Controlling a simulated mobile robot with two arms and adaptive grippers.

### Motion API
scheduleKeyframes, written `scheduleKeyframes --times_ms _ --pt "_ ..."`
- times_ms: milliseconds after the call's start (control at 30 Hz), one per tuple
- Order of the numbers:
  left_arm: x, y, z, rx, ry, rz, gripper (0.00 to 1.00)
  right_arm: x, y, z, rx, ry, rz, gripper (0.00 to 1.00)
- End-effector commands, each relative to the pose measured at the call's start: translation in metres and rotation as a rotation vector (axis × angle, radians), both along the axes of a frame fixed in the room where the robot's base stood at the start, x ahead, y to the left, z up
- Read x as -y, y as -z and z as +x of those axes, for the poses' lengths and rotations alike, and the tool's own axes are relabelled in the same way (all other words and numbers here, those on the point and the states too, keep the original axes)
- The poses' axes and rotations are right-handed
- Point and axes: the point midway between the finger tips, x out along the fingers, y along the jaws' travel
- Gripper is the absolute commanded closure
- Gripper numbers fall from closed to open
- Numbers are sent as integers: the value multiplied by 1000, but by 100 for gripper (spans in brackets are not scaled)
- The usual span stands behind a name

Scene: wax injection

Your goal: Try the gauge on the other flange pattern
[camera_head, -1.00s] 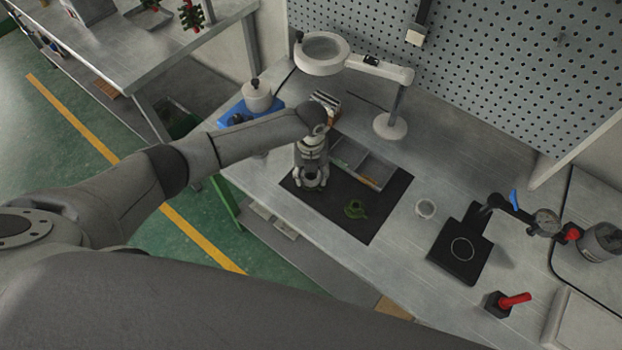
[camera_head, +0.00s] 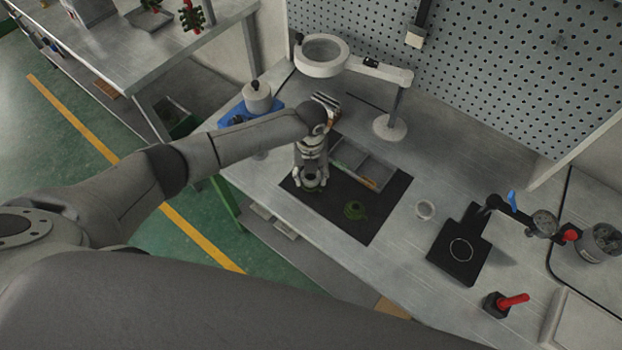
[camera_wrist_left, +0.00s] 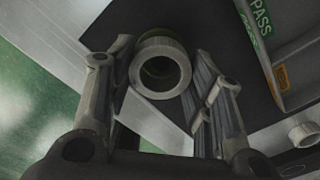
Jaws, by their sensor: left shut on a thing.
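My left gripper (camera_head: 311,181) points down over the left part of the black mat (camera_head: 379,226). It is shut on the grey ring gauge (camera_wrist_left: 160,68), which sits between its two fingers in the left wrist view. Dark green shows through the gauge's hole and by the gripper in the head view, apparently one flange pattern (camera_wrist_left: 158,67); I cannot tell whether the gauge touches it. The other green flange pattern (camera_head: 355,210) lies on the mat to the right, apart from the gripper. My right gripper is not in view.
A magnifier lamp (camera_head: 390,128) stands further back.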

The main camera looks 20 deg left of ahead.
Motion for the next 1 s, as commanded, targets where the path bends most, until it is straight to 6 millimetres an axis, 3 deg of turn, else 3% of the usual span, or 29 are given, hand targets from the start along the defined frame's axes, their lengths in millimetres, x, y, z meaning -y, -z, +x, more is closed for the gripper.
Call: scheduleKeyframes --times_ms 1000 --pt "0 -45 1 3 -1 -1 82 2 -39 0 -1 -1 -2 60"
